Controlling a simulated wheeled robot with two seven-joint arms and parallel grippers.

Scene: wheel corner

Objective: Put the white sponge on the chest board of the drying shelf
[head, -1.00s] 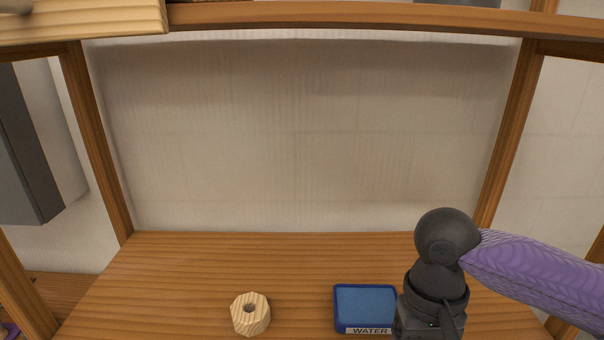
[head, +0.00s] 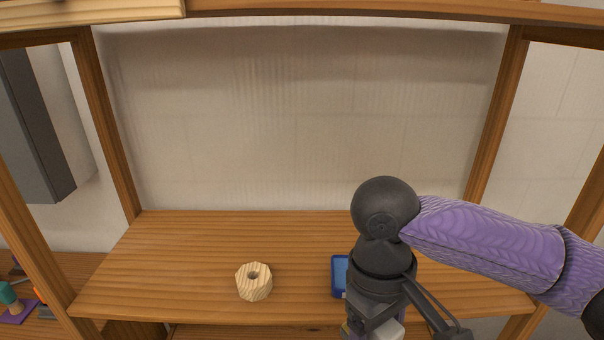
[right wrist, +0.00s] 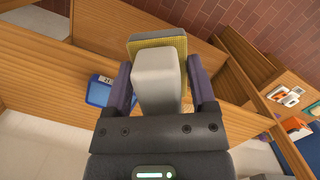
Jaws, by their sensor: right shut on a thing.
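The white sponge (right wrist: 157,85) is between the two fingers of my right gripper (right wrist: 158,88) in the right wrist view, and a yellow part shows at its far end. In the head view the right gripper (head: 375,330) points down at the front of the shelf board, and only a small pale bit of the sponge (head: 390,331) shows at the bottom edge. The wooden board of the drying shelf (head: 200,245) lies across the middle. The gripper is at or above its front edge; the height cannot be told. My left gripper is not in view.
An octagonal wooden piece with a hole (head: 254,282) stands on the board left of centre. A blue tray (head: 338,277) is partly hidden behind my right arm. Shelf posts (head: 490,120) rise at both sides. The board's left and back parts are clear.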

